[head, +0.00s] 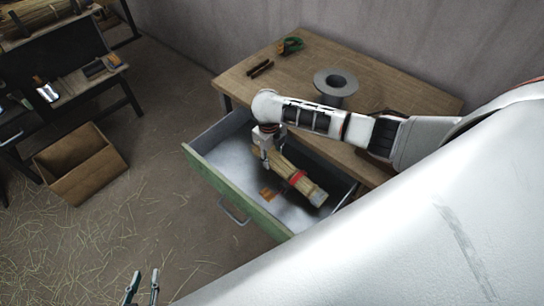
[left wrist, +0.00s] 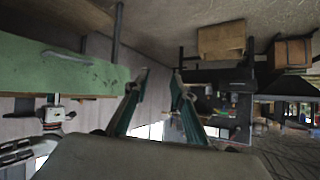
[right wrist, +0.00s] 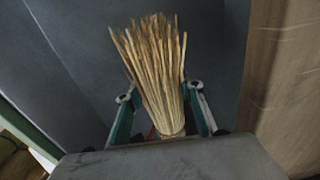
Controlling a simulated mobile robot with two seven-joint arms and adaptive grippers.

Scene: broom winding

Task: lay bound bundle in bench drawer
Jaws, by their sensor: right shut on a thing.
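The bound bundle (head: 311,188) is a sheaf of pale straw with a red band. It lies at a slant inside the outline of the open bench drawer (head: 214,173), which has a green front and grey inside. My right gripper (head: 265,151) is shut on the bundle from above. In the right wrist view the straw ends (right wrist: 150,60) fan out between its fingers (right wrist: 160,100), with the grey drawer interior behind. I cannot tell whether the bundle touches the drawer floor. My left gripper (head: 146,274) is open and empty, low in the head view, away from the drawer.
The wooden bench (head: 390,102) carries a grey spool (head: 336,82), a green and orange tool (head: 289,46) and dark brown pieces (head: 260,68). A small orange-brown piece (head: 267,194) shows in the drawer. A wooden box (head: 80,165) stands on the straw-strewn floor at left.

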